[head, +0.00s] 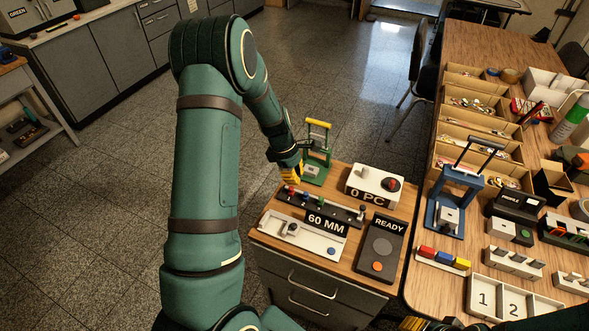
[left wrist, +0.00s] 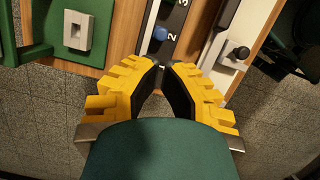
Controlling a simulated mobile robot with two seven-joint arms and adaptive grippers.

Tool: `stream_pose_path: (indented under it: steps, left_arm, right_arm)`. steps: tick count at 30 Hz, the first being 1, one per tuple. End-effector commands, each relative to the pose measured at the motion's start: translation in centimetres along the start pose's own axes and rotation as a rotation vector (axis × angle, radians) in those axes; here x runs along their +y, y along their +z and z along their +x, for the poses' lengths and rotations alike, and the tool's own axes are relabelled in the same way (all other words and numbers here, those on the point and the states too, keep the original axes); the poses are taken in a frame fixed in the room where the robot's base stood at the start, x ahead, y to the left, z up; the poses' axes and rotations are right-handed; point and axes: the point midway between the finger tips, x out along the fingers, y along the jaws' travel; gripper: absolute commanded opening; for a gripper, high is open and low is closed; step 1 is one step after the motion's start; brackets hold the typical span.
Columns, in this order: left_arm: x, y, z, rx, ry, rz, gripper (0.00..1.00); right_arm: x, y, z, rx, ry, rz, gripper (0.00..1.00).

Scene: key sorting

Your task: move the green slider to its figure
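A dark slider strip (head: 330,211) lies along the cabinet top in the head view, with several small knobs on it. In the left wrist view a blue knob (left wrist: 160,34) sits on the numbered strip (left wrist: 176,22), beside the figures 2 and 3; no green knob shows there. My left gripper (head: 292,178) hangs at the strip's far left end. In the left wrist view its yellow fingers (left wrist: 165,70) are a little apart with nothing between them. My right gripper (head: 425,323) barely shows at the bottom edge.
A green frame (head: 317,160) stands just behind the left gripper. A white 0 PC box (head: 374,184), a 60 MM unit (head: 302,236) and a READY box (head: 380,248) crowd the cabinet top (head: 268,226). A crowded bench stands right, past a gap.

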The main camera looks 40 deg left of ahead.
Motion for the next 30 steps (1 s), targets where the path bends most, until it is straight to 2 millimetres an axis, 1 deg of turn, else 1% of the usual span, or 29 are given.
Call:
stream_pose_path:
  steps: [1, 7, 9, 15, 19, 30]
  left_arm:
    - [-0.1, -0.1, 1.4, 0.001, -0.003, -0.001, 0.00]
    - [-0.1, -0.1, 5.2, 0.000, -0.002, -0.001, 0.00]
    - [0.0, 1.2, 5.5, -0.001, 0.000, 0.004, 0.00]
    - [0.0, 3.0, 6.5, 0.000, 0.000, 0.003, 0.00]
    - [0.0, 3.4, 6.7, 0.001, 0.001, 0.001, 0.00]
    - [0.0, 3.7, 6.7, 0.000, 0.000, 0.002, 0.00]
  right_arm:
    - [0.2, 0.1, 0.4, -0.002, 0.000, -0.001, 0.47]
    - [0.5, 0.1, 1.2, -0.001, 0.000, -0.002, 0.47]
    - [0.5, 0.1, 1.3, 0.000, 0.000, -0.002, 0.47]
    - [0.5, 0.0, 1.5, 0.002, 0.000, -0.002, 0.47]
    - [0.5, 0.0, 1.5, 0.002, 0.000, -0.002, 0.47]
    - [0.5, 0.0, 1.4, 0.002, 0.000, -0.002, 0.47]
